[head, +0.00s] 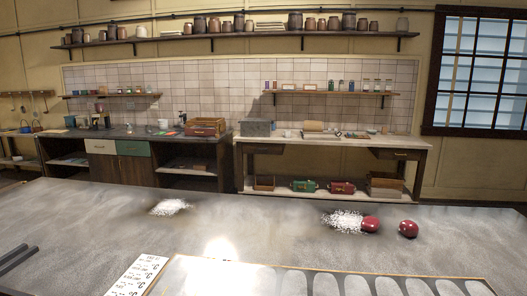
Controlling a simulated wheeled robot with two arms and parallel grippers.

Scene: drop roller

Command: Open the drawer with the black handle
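Several drawer fronts show across the room in the head view. The left counter has a cream drawer (101,147) and a green drawer (133,148) side by side under its top. The right bench has a dark wood drawer (265,148) at its left and another dark drawer (400,154) at its right. All look shut. The handles are too small to tell which one is black. Two dark parallel bars at the lower left edge may be my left gripper (20,259), far from the drawers; its opening is unclear. My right gripper is not in view.
A wide grey table (270,228) fills the foreground, between me and the counters. White granules (170,207) and two red rounded objects, one at the right (408,229), lie on it. A framed panel (320,282) and a printed sheet (137,275) lie at the near edge.

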